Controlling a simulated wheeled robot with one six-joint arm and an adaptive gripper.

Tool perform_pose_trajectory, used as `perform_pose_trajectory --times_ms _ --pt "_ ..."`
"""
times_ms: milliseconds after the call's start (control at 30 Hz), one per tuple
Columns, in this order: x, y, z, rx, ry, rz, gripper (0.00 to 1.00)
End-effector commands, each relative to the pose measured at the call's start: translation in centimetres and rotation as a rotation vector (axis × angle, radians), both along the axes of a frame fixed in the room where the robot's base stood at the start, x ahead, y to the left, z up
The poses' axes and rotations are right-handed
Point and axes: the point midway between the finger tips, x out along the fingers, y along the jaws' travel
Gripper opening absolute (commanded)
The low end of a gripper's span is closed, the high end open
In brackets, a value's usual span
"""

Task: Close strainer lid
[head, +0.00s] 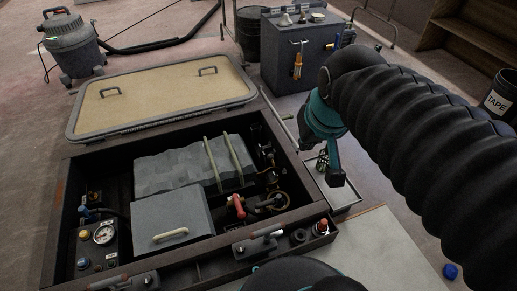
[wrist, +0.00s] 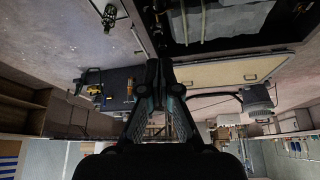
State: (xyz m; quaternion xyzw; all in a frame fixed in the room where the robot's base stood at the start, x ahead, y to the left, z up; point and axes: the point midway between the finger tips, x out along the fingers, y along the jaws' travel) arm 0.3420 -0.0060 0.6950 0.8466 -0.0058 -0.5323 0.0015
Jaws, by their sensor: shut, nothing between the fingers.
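My gripper (head: 336,178) is shut and empty. It hangs over the right edge of the dark open compartment (head: 60,215), above the small tray. In the wrist view my gripper (wrist: 158,72) shows its fingertips together with nothing between them. A round, brownish fitting (head: 282,203), perhaps the strainer, sits in the compartment's right part beside a red valve handle (head: 236,206). My gripper is apart from it, up and to the right. I cannot clearly make out a strainer lid or its position.
The tan hatch panel (head: 160,92) lies beyond the compartment. A grey box with a pale handle (head: 170,235) and a pressure gauge (head: 104,234) are inside. A small tray (head: 347,208) holds a basket-like part (head: 322,160). A tool cabinet (head: 300,58) stands behind.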

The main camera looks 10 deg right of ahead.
Motion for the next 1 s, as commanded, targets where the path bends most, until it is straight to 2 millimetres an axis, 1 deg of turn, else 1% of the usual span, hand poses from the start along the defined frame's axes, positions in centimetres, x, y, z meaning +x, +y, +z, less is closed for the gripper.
perform_pose_trajectory --times_ms 33,167,200,267,400,467,600,667,700,767,800,867,900,967,1000 --pt "1.8 0.2 0.0 -0.002 0.020 0.011 0.00" --pt "6.2 0.6 0.3 -0.007 0.058 0.039 0.00" --pt "7.6 0.7 0.3 -0.010 0.069 0.047 0.00" --pt "9.7 0.8 0.1 -0.013 0.087 0.056 0.00" --pt "14.6 0.8 -0.9 -0.018 0.126 0.070 0.00" --pt "16.8 0.7 -1.6 -0.020 0.143 0.076 0.00" --pt "21.7 0.5 -3.9 -0.024 0.184 0.088 0.00" --pt "23.7 0.4 -5.1 -0.026 0.200 0.094 0.00" --pt "25.1 0.4 -5.9 -0.027 0.211 0.099 0.00" --pt "27.1 0.3 -7.4 -0.028 0.228 0.104 0.00" --pt "28.3 0.2 -8.4 -0.029 0.239 0.108 0.00" --pt "30.2 0.2 -10.1 -0.030 0.256 0.115 0.00" --pt "31.4 0.1 -11.3 -0.031 0.268 0.119 0.00" --pt "33.2 0.1 -13.3 -0.032 0.285 0.126 0.00" --pt "34.3 0.0 -14.6 -0.033 0.297 0.130 0.00"
